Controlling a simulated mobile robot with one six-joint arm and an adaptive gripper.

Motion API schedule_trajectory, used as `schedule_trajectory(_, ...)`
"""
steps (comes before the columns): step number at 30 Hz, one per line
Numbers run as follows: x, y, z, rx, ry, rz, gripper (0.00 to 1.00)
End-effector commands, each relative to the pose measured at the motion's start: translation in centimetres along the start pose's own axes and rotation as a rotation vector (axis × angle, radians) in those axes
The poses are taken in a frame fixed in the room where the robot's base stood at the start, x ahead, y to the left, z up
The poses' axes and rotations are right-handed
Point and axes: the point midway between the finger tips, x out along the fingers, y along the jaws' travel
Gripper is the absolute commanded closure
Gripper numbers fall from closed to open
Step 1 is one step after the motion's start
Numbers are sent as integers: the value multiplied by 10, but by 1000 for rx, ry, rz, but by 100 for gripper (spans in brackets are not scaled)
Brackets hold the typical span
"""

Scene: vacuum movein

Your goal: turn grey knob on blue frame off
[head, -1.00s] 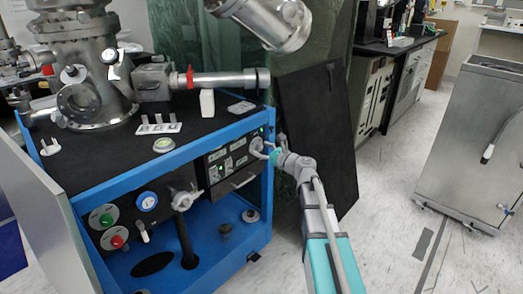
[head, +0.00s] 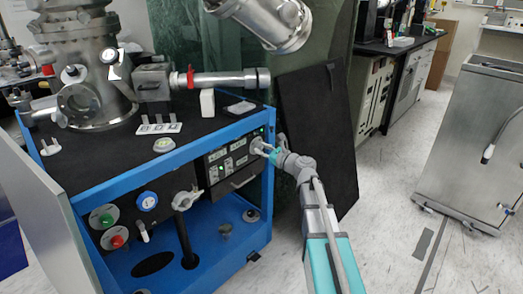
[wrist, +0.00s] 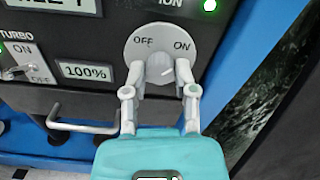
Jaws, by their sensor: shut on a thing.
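The grey knob (wrist: 158,68) sits on a round grey dial marked OFF at left and ON at right, in the wrist view. It is on the black panel at the right end of the blue frame (head: 268,200). My gripper (wrist: 160,76) has its two pale fingers shut on the knob from either side; it also shows in the head view (head: 265,149). The fingers partly cover the knob, so its exact pointing direction is hard to tell. A green light (wrist: 210,5) by the ION label is lit.
Left of the dial are a 100% display (wrist: 86,72), a TURBO switch (wrist: 20,60) and a metal handle (wrist: 82,127). A black board (head: 318,140) leans behind my arm. Open floor lies to the right, before a steel cabinet (head: 470,150).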

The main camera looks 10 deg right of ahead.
Motion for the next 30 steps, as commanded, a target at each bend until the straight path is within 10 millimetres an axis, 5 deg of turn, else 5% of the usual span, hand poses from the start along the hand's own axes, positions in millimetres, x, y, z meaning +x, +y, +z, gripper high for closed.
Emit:
schedule_trajectory(11, -2, 3, 0, -151, -1, 8, 100)
schedule_trajectory(30, -3, 4, 0, -727, -1, 8, 100)
